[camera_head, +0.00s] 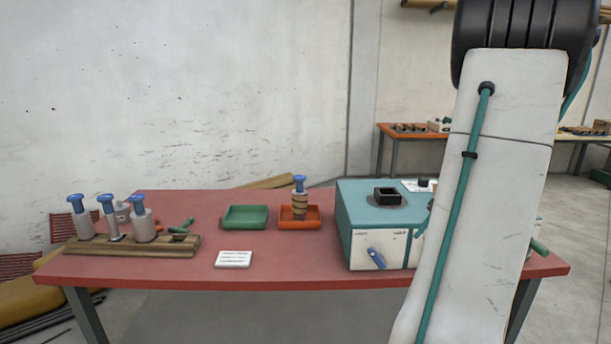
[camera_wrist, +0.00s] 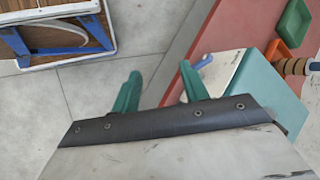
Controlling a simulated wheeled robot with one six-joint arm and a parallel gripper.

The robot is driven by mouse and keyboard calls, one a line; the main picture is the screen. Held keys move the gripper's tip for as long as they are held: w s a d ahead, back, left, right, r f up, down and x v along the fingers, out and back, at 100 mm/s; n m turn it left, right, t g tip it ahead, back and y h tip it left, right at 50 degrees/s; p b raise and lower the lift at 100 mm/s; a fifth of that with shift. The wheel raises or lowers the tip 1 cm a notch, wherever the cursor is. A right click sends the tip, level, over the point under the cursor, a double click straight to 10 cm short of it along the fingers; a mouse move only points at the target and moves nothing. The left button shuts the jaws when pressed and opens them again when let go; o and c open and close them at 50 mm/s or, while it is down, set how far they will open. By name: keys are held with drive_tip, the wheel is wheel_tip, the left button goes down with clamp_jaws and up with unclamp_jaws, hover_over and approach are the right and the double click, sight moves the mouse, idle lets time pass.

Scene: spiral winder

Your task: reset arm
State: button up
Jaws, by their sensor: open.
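My white arm with a green cable fills the right side of the head view, and its gripper is out of that view. In the wrist view my gripper (camera_wrist: 160,92) has two green fingers set wide apart with nothing between them. It hangs above the floor beside the red table's edge (camera_wrist: 190,50). The teal winder box (camera_head: 355,205) stands on the red table (camera_head: 200,272), with a black square socket (camera_head: 387,195) on top and a blue lever (camera_head: 376,259) on its front. The box also shows in the wrist view (camera_wrist: 268,95), right of the fingers.
A green tray (camera_head: 245,217) is empty. A wooden rack (camera_head: 130,246) holds blue-topped pieces. A white card (camera_head: 233,259) lies in front. A blue-framed wooden item (camera_wrist: 60,35) is at the wrist view's upper left.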

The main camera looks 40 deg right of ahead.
drive_tip(key=w+a+r+n+g+h, duration=0.1)
drive_tip(key=w+a+r+n+g, duration=0.15)
drive_tip(key=a, duration=0.65)
drive_tip(key=w+a+r+n+g+h, duration=0.1)
drive_tip(key=w+a+r+n+g, duration=0.15)
drive_tip(key=a, duration=0.65)
drive_tip(key=s+a+r+n+t+h, duration=0.1)
drive_tip(key=a+n, duration=0.5)
drive_tip(key=a, duration=0.5)
drive_tip(key=s+a+r+n+t+h, duration=0.1)
drive_tip(key=a+n, duration=0.4)
drive_tip(key=a, duration=0.6)
drive_tip(key=shift+s+r+n+h, duration=0.3)
drive_tip(key=shift+s+n+h, duration=0.1)
drive_tip(key=shift+s+h, duration=0.1)
drive_tip(key=shift+a, duration=0.1)
